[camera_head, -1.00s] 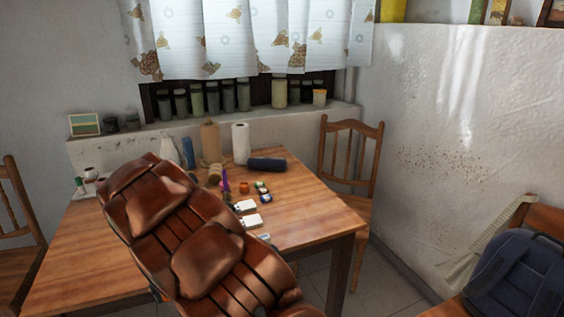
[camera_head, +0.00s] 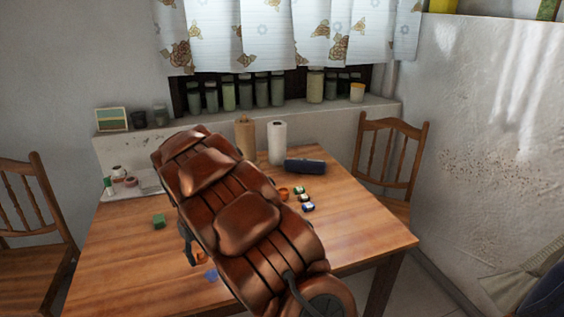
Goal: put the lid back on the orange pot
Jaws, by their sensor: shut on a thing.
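A small orange pot (camera_head: 283,193) stands on the wooden table, just right of my copper-brown arm, which crosses the middle of the view. Its opening is too small to make out. My gripper (camera_head: 188,248) shows only in part, as dark grey pieces at the left edge of my arm. A small orange piece (camera_head: 199,256), which looks like the lid, shows right beside it, and the gripper appears shut on it. My arm hides most of the grip. The gripper is to the left of the pot and nearer to me.
The wooden table (camera_head: 345,225) also bears small jars (camera_head: 302,198), a dark blue roll (camera_head: 305,166), a paper towel roll (camera_head: 277,143), a green cube (camera_head: 159,221) and a blue piece (camera_head: 211,274). Chairs (camera_head: 390,150) stand on both sides. The table's right part is clear.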

